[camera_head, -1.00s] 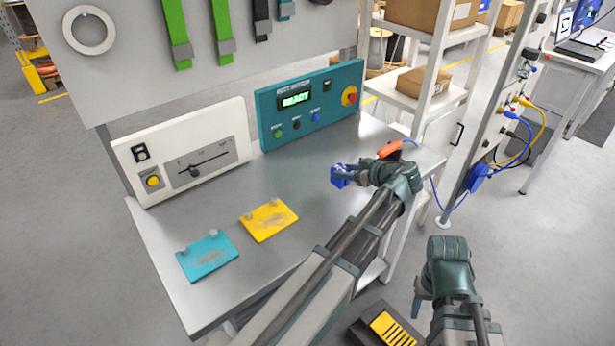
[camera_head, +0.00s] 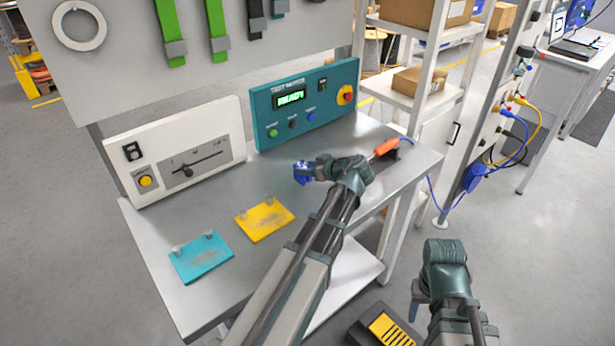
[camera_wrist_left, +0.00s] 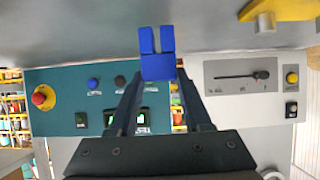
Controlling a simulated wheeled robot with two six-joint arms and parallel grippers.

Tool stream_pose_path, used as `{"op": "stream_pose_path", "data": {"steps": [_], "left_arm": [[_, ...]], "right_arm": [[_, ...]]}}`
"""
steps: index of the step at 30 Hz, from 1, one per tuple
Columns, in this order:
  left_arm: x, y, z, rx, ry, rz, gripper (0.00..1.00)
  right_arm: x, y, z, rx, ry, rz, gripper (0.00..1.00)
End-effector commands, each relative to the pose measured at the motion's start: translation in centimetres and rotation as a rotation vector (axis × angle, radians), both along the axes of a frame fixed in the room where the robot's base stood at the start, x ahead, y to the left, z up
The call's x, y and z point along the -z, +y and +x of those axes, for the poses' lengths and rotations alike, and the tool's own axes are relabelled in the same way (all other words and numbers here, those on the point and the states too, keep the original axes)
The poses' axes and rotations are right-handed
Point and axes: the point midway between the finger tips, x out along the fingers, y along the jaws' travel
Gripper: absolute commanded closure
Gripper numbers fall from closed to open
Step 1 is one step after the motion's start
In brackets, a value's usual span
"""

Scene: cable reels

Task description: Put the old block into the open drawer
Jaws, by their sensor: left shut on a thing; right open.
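A small blue block (camera_head: 301,173) is held above the grey workbench (camera_head: 262,182). My left gripper (camera_head: 309,171) is shut on it. In the left wrist view the blue block (camera_wrist_left: 158,66) sits between the fingertips, with a slot in its outer end. My right gripper (camera_head: 419,299) is open and empty, low to the right of the bench. I cannot make out an open drawer. A white panel with a black handle (camera_head: 454,134) shows right of the bench; I cannot tell whether it is a drawer front.
A turquoise plate (camera_head: 201,260) and a yellow plate (camera_head: 264,220), each with pegs, lie on the bench. A teal test box (camera_head: 305,104) and a white panel box (camera_head: 177,150) stand at its back.

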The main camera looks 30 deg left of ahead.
Motion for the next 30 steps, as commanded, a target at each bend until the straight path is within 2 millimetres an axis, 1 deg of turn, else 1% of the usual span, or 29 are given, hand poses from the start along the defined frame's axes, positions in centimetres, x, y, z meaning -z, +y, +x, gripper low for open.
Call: {"op": "stream_pose_path", "data": {"steps": [1, 3, 5, 12, 17, 18, 22, 30], "left_arm": [[1.5, 0.0, 0.0, 0.000, 0.000, 0.000, 1.00], [2.1, 0.0, 0.0, 0.000, 0.000, 0.001, 1.00], [2.3, 0.0, 0.0, 0.000, 0.000, 0.001, 1.00], [2.0, 0.0, 0.0, 0.000, 0.000, 0.001, 1.00], [2.5, 0.0, 0.0, 0.000, 0.000, 0.001, 1.00], [2.3, -0.1, 0.0, 0.000, 0.001, 0.000, 0.44], [2.3, -0.1, 0.0, 0.000, 0.001, 0.000, 0.21], [2.3, -0.1, 0.0, 0.000, 0.001, 0.000, 0.21]], "right_arm": [[1.5, 0.0, 0.0, 0.000, 0.000, 0.000, 0.50], [2.1, 0.0, 0.0, 0.000, 0.000, 0.000, 0.50], [2.3, 0.0, 0.0, 0.000, 0.000, 0.000, 0.50], [2.0, 0.0, 0.0, 0.000, 0.000, 0.000, 0.50], [2.5, 0.0, 0.0, 0.000, 0.000, 0.000, 0.50], [2.3, 0.0, 0.0, 0.000, 0.000, 0.000, 0.50], [2.3, 0.0, 0.0, 0.000, 0.000, 0.000, 0.50], [2.3, 0.0, 0.0, 0.000, 0.000, 0.000, 0.50]]}}
